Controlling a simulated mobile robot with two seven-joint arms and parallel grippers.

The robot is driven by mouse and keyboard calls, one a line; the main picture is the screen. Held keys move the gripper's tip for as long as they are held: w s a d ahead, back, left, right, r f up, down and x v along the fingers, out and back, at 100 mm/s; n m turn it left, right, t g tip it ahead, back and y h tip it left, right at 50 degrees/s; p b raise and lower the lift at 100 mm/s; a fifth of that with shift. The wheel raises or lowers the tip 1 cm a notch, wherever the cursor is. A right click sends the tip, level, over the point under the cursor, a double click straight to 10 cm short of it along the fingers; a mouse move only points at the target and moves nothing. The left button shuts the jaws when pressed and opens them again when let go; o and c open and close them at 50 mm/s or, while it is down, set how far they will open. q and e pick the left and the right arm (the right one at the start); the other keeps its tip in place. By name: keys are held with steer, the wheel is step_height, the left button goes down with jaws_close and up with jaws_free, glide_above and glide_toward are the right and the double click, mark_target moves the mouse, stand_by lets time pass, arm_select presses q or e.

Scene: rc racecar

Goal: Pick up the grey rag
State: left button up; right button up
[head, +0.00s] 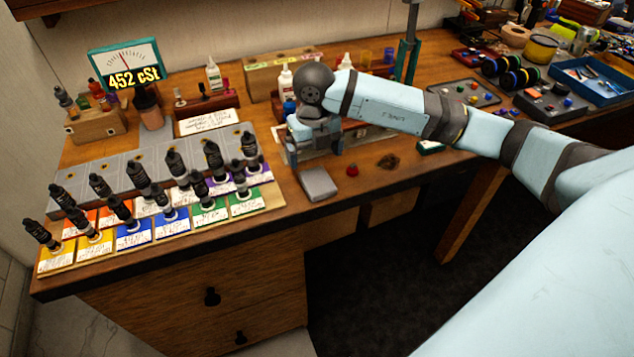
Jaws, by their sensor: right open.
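A flat, light grey, square piece that looks like the folded grey rag (318,184) lies near the front edge of the wooden workbench (240,223). My right arm reaches in from the right, and its gripper (308,146) is over the bench just behind the rag, apart from it in the picture. The gripper is open; its fingers are small and partly hidden by the wrist. Nothing shows held in it. My left gripper is out of view.
Several black-capped bottles stand on coloured cards (135,234) at the left. A red knob-like item (352,171) and a dark brown lump (388,161) lie right of the rag. White bottles (286,80) and a wooden rack (262,79) stand behind.

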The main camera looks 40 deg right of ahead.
mark_target(314, 174)
steer(key=f, duration=0.3)
steer(key=s+f, duration=0.1)
steer(key=f, duration=0.1)
steer(key=shift+a+f, duration=0.3)
steer(key=shift+a, duration=0.1)
steer(key=c, duration=1)
